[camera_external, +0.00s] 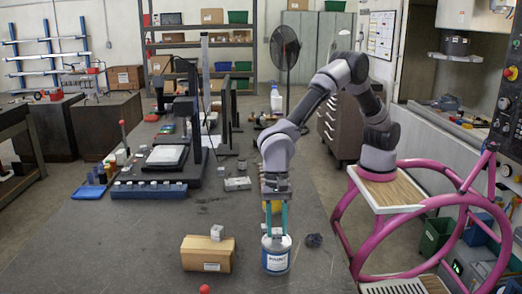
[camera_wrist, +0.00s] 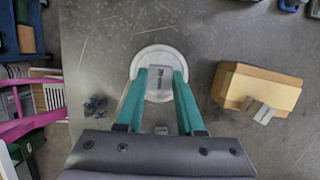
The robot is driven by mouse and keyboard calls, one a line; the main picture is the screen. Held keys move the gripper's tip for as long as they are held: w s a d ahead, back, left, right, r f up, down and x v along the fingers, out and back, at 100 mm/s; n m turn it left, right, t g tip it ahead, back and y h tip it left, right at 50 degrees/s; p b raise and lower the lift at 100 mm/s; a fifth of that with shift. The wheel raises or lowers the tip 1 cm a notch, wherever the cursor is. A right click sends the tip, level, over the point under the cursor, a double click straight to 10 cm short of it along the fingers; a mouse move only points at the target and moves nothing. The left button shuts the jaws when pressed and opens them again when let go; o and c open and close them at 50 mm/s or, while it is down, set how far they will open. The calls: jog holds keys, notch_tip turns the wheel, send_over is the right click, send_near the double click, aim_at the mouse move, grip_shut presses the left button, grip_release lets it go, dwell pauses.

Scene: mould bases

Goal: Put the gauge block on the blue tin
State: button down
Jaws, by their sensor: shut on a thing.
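The blue tin (camera_external: 276,262) stands upright on the dark table, with a blue and white label. Its round pale lid (camera_wrist: 142,58) shows in the wrist view below my gripper. My gripper (camera_external: 273,233) points straight down over the tin, its teal fingertips at about lid height. In the wrist view my gripper (camera_wrist: 160,76) is shut on a grey metal block with dark marks, which I take as the gauge block (camera_wrist: 160,84). The block is over the lid; I cannot tell whether it touches. In the external view the fingers mostly hide it.
A cardboard box (camera_external: 205,258) stands left of the tin with a small grey metal block (camera_external: 217,232) on top. A dark crumpled lump (camera_external: 314,240) lies right of the tin. A red ball (camera_external: 205,289) is at the front.

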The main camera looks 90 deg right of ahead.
jog(key=shift+f, duration=0.2)
jog(key=c, duration=0.5)
grip_release()
jog(key=v, duration=1.2)
jog(key=shift+r, duration=0.15)
